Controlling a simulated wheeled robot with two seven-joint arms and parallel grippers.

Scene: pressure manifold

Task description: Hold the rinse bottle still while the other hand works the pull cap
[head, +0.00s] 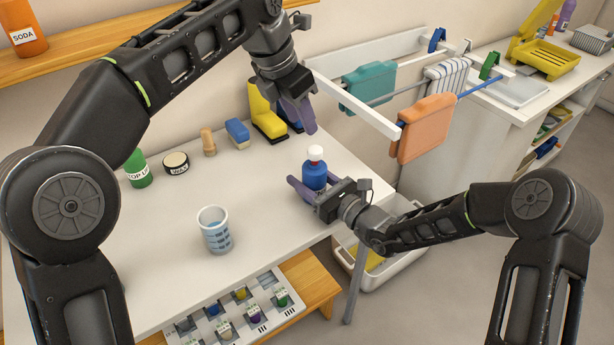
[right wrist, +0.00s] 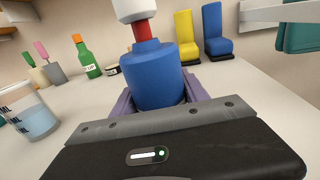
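The rinse bottle (head: 314,178) is blue with a white cap (head: 316,153) and stands upright near the right end of the white table. In the right wrist view the bottle (right wrist: 155,75) shows a red neck (right wrist: 144,30) between its body and the cap, whose top is cut off. My right gripper (head: 315,190) has its purple fingers on either side of the lower body and appears shut on it. My left gripper (head: 298,115) hangs above and to the left of the cap, apart from it and empty. Its fingers overlap in the head view, hiding their gap.
A clear cup of bluish liquid (head: 215,232) stands left of the bottle. A green bottle (head: 137,168), wax tin (head: 176,163), brushes and yellow stand (head: 265,112) line the back. A rack with orange (head: 425,128) and teal cloths projects at right. The table's middle is clear.

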